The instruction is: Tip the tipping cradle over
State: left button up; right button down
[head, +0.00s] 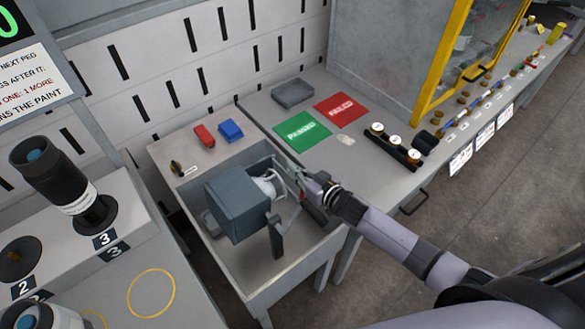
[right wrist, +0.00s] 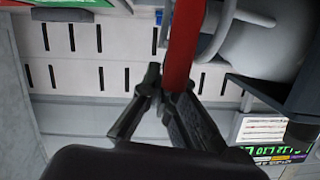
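The tipping cradle (head: 236,207) is a dark grey box on a bracket above an open bin in the bench. A pale rounded part (head: 268,186) shows at its right side; a large pale rounded body (right wrist: 262,40) is close by in the right wrist view. My right gripper (head: 306,190) is at the cradle's right side. In the right wrist view, a red bar (right wrist: 183,45) runs down between the fingers of my right gripper (right wrist: 170,85), which look closed on it. The bar's lower end is hidden by the fingers. My left gripper is not in view.
The bin (head: 305,262) has a raised pale rim. A red block (head: 204,136) and a blue block (head: 230,130) lie behind it. Green (head: 302,132) and red (head: 341,110) mats and a grey tray (head: 293,93) lie farther back. A black cylinder (head: 55,175) stands at the left.

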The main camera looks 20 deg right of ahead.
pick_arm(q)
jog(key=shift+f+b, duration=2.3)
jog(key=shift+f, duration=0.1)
pick_arm(e)
notch_tip(320, 180, down, 7)
jog(key=m+y, duration=0.1)
jog(key=m, duration=0.2)
jog(key=shift+d, duration=0.45)
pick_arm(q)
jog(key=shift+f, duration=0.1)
pick_arm(e)
jog(key=shift+w, duration=0.1)
jog(key=shift+r, duration=0.1)
